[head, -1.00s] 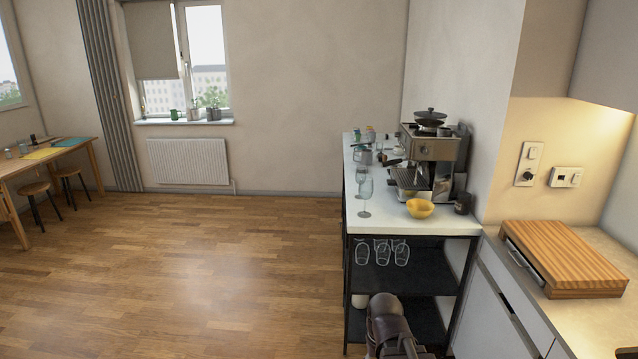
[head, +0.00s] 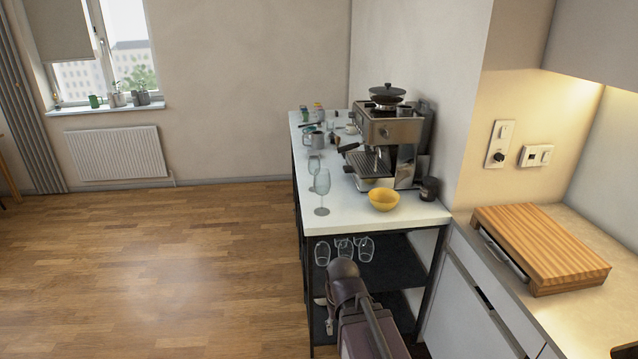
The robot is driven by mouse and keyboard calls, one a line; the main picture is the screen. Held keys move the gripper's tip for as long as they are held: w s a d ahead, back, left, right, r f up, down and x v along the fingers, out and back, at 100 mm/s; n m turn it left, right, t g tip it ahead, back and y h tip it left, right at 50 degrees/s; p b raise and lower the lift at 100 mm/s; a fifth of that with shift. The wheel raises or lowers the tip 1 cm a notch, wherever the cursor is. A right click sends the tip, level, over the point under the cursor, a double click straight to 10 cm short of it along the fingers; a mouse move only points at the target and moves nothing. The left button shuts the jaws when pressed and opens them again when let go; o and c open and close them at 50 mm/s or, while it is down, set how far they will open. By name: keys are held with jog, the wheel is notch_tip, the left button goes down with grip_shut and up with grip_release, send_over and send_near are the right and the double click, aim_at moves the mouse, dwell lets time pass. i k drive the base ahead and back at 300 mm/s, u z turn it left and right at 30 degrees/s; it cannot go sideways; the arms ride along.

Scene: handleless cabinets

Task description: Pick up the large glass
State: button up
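A tall clear stemmed glass (head: 322,184) stands upright near the front left corner of the white counter top. A second clear glass (head: 314,164) stands just behind it and looks smaller. Several stemmed glasses (head: 343,249) hang upside down under the counter top. My arm shows at the bottom middle, in front of the shelf unit and below the counter top. A small part at its left side, perhaps my gripper (head: 328,316), is mostly hidden. Its fingers cannot be made out, nor whether they hold anything. The tall glass stands free of my arm.
On the white counter (head: 345,216), a yellow bowl (head: 383,200) stands right of the tall glass, before a coffee machine (head: 388,140). A grey mug (head: 316,140) is farther back. A wooden board (head: 540,245) lies on the right worktop. The floor left of the shelf is clear.

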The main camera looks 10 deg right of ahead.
aim_at(322, 183)
jog(key=z, duration=0.05)
jog(key=i, duration=0.95)
jog(key=z, duration=0.1)
